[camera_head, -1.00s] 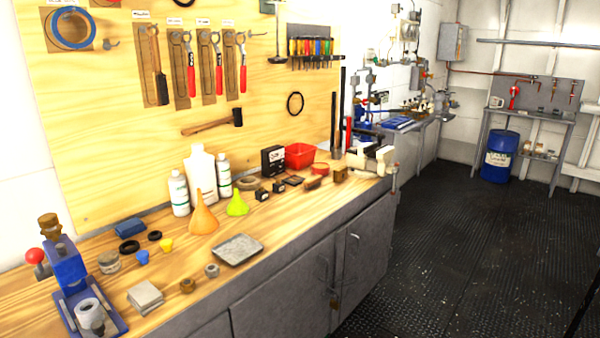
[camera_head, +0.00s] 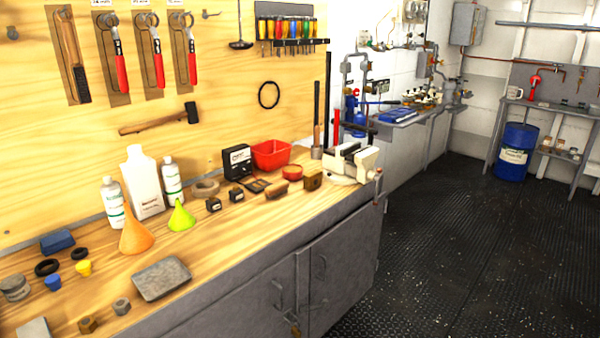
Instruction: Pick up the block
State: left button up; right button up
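Several block-like things sit on the wooden workbench (camera_head: 215,240), and I cannot tell which one is the task's block. A brown block (camera_head: 312,181) sits near the far end, left of the vise. Two small black blocks (camera_head: 213,205) (camera_head: 236,195) sit mid-bench. A blue block (camera_head: 57,241) lies at the left near the back wall. A pale grey flat block (camera_head: 34,328) is cut off at the lower left. Neither of my grippers is in view.
A grey tray (camera_head: 161,279), an orange funnel (camera_head: 135,235), a green funnel (camera_head: 181,217), white bottles (camera_head: 144,185), a red bin (camera_head: 271,155) and a vise (camera_head: 352,163) crowd the bench. The dark floor (camera_head: 440,250) on the right is clear. A blue drum (camera_head: 516,152) stands behind.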

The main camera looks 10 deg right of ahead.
aim_at(311, 179)
jog(key=i+l, duration=0.15)
jog(key=l, duration=0.2)
jog(key=i+l, duration=0.15)
jog(key=l, duration=0.2)
jog(key=i+l+u, duration=0.1)
jog(key=l, duration=0.3)
jog(key=i+l, duration=0.2)
jog(key=l, duration=0.15)
jog(key=i+l, duration=0.15)
jog(key=l, duration=0.2)
jog(key=i+l, duration=0.15)
jog(key=l, duration=0.25)
jog(key=i+u, duration=0.05)
